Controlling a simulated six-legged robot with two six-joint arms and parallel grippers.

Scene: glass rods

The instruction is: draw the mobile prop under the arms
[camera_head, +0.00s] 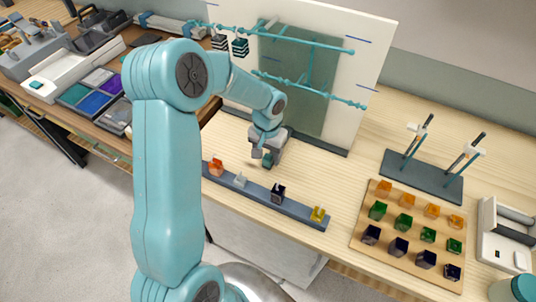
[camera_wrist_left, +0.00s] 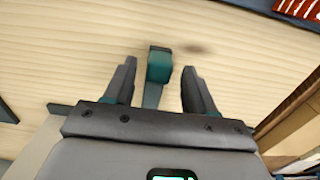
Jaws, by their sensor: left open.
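My left gripper (camera_head: 263,154) is over the wooden bench, in front of the upright panel. In the left wrist view its two dark fingers (camera_wrist_left: 158,85) stand apart. A teal block (camera_wrist_left: 159,65) on a grey bar (camera_wrist_left: 152,95) shows between them, with gaps on both sides; it may be the mobile prop. In the head view a small teal patch (camera_head: 268,159) shows by the fingers, partly hidden. Teal rod arms, an upper one (camera_head: 315,42) and a lower one (camera_head: 325,96), run across the panel (camera_head: 364,50). My right gripper is not in view.
A dark strip (camera_head: 256,192) with several coloured pieces lies along the bench's front edge. A wooden board (camera_head: 363,240) with several coloured cubes is at right. Behind it a dark base (camera_head: 424,178) carries two upright stands. Bare bench lies between panel and strip.

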